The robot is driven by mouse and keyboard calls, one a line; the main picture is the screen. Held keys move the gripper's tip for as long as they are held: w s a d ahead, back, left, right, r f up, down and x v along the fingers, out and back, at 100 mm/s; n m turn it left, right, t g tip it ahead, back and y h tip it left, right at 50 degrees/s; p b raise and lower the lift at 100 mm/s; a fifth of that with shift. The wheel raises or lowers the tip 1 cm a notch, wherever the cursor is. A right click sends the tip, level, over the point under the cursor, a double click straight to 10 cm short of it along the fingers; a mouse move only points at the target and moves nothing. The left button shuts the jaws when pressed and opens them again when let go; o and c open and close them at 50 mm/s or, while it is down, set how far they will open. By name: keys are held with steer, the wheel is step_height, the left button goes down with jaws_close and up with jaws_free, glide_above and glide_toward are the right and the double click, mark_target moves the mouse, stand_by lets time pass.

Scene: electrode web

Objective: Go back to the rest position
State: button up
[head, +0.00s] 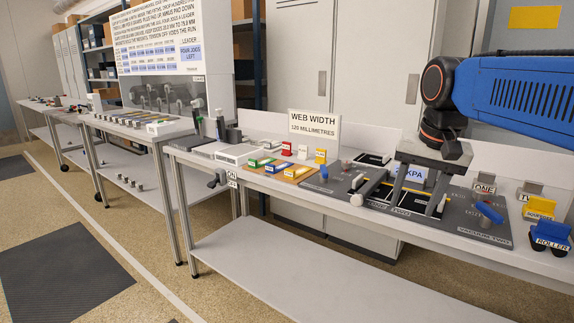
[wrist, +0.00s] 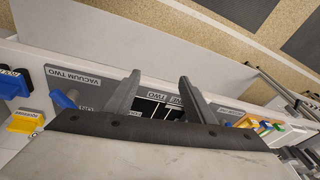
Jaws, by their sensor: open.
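My gripper (head: 411,190) is above the right part of the white workbench (head: 335,205), with its two grey fingers pointing down and spread apart. In the wrist view the fingers (wrist: 158,98) stand apart with nothing held between them. Below and around them lie the dark grey plates, one marked VACUUM TWO (head: 485,237), with a blue lever (head: 488,212) on it. In the head view the fingers hide part of the plates behind them. Whether the fingertips touch anything below is hard to tell.
Yellow (head: 540,207) and blue (head: 550,235) labelled blocks stand at the bench's right end. A WEB WIDTH sign (head: 314,127) stands behind. Coloured blocks on a wooden tray (head: 295,173) lie left of my gripper. Grey cabinets (head: 365,60) are behind; the floor in front (head: 130,240) is clear.

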steer(key=s+d+f+n+t, duration=0.1)
steer(key=s+f+n, duration=0.3)
steer(key=s+f, duration=1.3)
step_height(320, 180, down, 3)
steer(key=shift+d+r+n+t, duration=0.1)
steer(key=shift+d+n+t, duration=0.3)
steer(key=shift+t, duration=0.1)
